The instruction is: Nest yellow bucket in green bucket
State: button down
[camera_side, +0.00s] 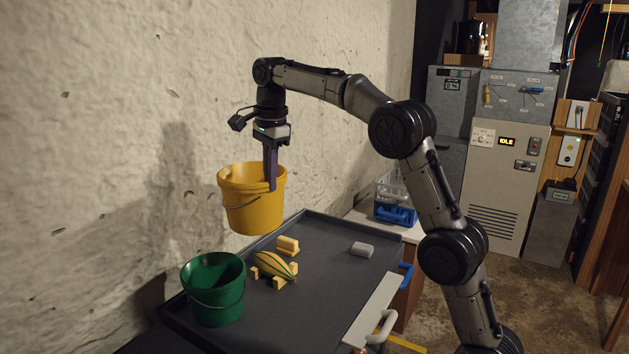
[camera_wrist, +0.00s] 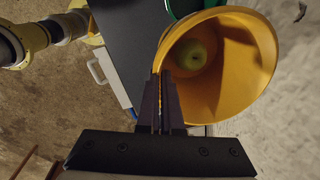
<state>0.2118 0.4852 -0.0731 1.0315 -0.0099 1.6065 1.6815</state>
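The yellow bucket (camera_side: 253,205) hangs upright in the air above the back edge of the dark tray. My gripper (camera_side: 271,175) is shut on its rim wall, and the fingers point down. In the wrist view my gripper (camera_wrist: 163,85) pinches the wall of the yellow bucket (camera_wrist: 245,60), and a round greenish thing (camera_wrist: 189,55) lies inside it. The green bucket (camera_side: 214,290) stands upright at the tray's front left, below and left of the yellow one. In the wrist view part of the green bucket (camera_wrist: 190,6) shows behind the yellow bucket; the rest is hidden.
A grey block (camera_side: 362,249) lies at the right on the tray (camera_side: 325,305). A blue crate (camera_side: 394,213) stands beyond. The rough wall (camera_side: 110,120) runs close behind.

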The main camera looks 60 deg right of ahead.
jog(key=shift+n, duration=0.5)
jog(key=w+a, duration=0.1)
jog(key=w+a+f, duration=0.1)
jog(key=w, duration=0.1)
jog(key=w+a, duration=0.1)
jog(key=shift+w+a+f, duration=0.15)
jog(key=shift+a+f, duration=0.2)
jog(key=shift+f, duration=0.05)
jog(key=w+a+f+n, duration=0.1)
jog(key=w+a+f, duration=0.1)
jog(key=a+f, duration=0.1)
jog(key=shift+w+a+f, duration=0.2)
jog(key=shift+a+f, duration=0.2)
jog(key=shift+a, duration=0.45)
jog(key=shift+f, duration=1.85)
jog(key=shift+f, duration=1.9)
